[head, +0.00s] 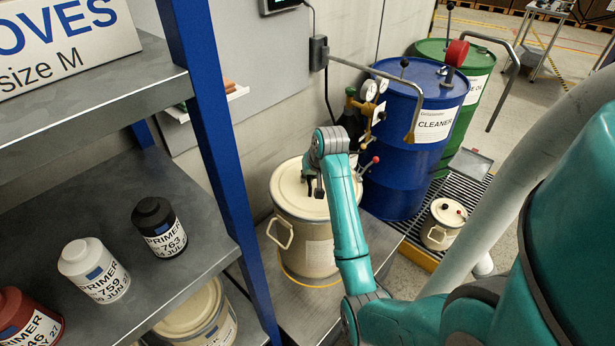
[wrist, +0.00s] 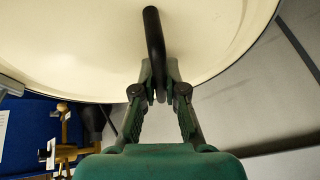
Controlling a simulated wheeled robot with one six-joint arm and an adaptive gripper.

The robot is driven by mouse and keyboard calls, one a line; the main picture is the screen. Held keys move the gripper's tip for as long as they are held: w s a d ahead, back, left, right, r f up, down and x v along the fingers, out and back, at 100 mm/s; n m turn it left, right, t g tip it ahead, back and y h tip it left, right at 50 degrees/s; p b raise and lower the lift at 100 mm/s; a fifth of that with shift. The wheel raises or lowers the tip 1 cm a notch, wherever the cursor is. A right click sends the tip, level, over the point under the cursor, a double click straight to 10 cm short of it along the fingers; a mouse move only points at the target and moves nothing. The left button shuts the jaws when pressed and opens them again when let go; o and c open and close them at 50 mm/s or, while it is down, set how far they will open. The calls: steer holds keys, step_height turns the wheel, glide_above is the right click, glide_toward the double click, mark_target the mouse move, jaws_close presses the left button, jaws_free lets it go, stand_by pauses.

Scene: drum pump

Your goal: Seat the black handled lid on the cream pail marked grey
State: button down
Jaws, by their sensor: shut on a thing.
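A large cream pail (head: 300,248) with a side handle and a pale label stands on a grey metal surface. A cream round lid (head: 291,188) with a black handle lies at its top; I cannot tell whether it is fully seated. My gripper (head: 314,190) is over the lid. In the wrist view my gripper (wrist: 158,95) is shut on the black handle (wrist: 153,35) of the cream lid (wrist: 80,45). The handle is partly hidden by the fingers. I cannot make out a grey mark on the pail.
A blue CLEANER drum (head: 400,160) and a gas bottle with brass gauges (head: 366,107) stand close behind to the right. A small cream pail (head: 440,228) stands on a grating. A blue shelf post (head: 215,130) is at left. Another cream pail (head: 195,318) is below the shelf.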

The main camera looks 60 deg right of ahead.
steer(key=shift+r, duration=0.85)
steer(key=shift+f, duration=1.25)
stand_by(1.3)
steer(key=c, duration=1.5)
jaws_free()
